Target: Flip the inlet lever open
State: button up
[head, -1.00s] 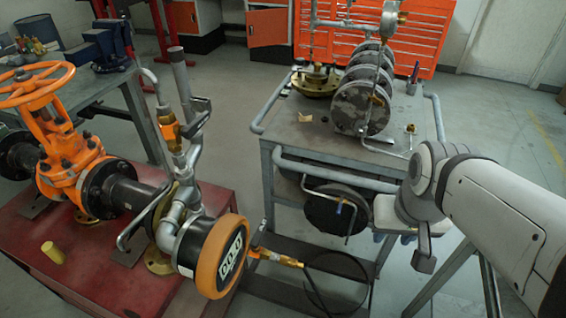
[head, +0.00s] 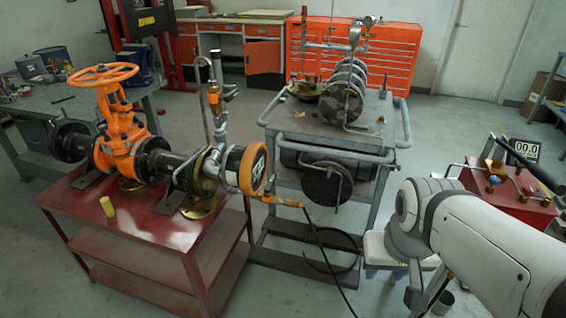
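The orange gate valve (head: 120,130) with its handwheel stands in a pipe run on the red bench at the left. An upright brass and orange fitting (head: 215,97) with a small dark handle rises from the pipe. A brass and orange hose fitting (head: 280,200) sits by the orange-rimmed round end (head: 255,168). Small brass valves (head: 493,182) sit on a red box at the right. I cannot tell which of these small handles is the inlet lever. My white arm reaches in from the lower right, apart from these fittings. I cannot make out my gripper's fingers.
A grey cart (head: 330,150) with flanges and gauges stands in the middle. A black hose (head: 330,262) hangs before it. The red box (head: 515,205) carries a display reading 00.0 (head: 524,149).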

aim_at(268, 189)
jog(key=z, duration=0.3)
jog(key=k, duration=0.15)
jog(key=u, duration=0.8)
jog(key=i, duration=1)
jog(key=u, duration=0.9)
jog(key=k, duration=0.8)
jog(key=z, duration=0.6)
